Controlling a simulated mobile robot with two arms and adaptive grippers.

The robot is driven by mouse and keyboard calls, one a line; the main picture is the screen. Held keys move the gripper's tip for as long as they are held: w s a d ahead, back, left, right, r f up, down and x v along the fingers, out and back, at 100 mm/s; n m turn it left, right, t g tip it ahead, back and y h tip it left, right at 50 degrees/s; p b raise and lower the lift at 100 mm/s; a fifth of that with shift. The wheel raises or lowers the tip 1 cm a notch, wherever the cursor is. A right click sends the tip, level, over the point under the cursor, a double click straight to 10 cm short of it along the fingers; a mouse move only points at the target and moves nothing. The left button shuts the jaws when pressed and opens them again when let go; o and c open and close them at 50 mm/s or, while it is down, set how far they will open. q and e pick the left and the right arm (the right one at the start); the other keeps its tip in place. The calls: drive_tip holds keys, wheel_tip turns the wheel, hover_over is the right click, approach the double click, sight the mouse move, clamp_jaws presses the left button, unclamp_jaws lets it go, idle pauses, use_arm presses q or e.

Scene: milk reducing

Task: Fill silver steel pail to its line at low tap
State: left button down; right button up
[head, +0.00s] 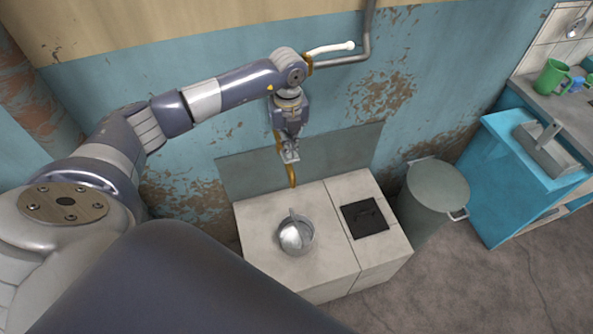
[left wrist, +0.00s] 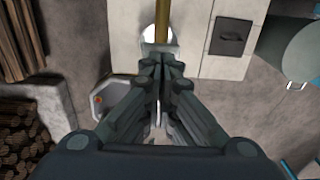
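The silver steel pail (head: 297,236) stands on a pale block-like stove top, its shiny inside facing up. No line on it can be made out. A brass spout (head: 292,177) hangs on the wall side above the pail; a brass pipe also shows in the left wrist view (left wrist: 162,22). A white lever (head: 331,48) sits by the wall pipe. My left gripper (head: 290,157) points down beside the spout, above and behind the pail. In the left wrist view its fingers (left wrist: 160,64) converge with nothing visibly held. The pail is mostly hidden there. My right gripper is out of view.
A black hatch (head: 365,217) lies on the stove top (head: 262,257) right of the pail. A grey-green bin (head: 438,188) stands further right, then a blue cabinet (head: 508,182). Firewood (left wrist: 20,135) is stacked at left in the wrist view.

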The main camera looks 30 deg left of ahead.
use_arm(q)
drive_tip(key=shift+f+b, duration=1.15)
drive_tip(key=shift+f, duration=0.6)
idle(6.2)
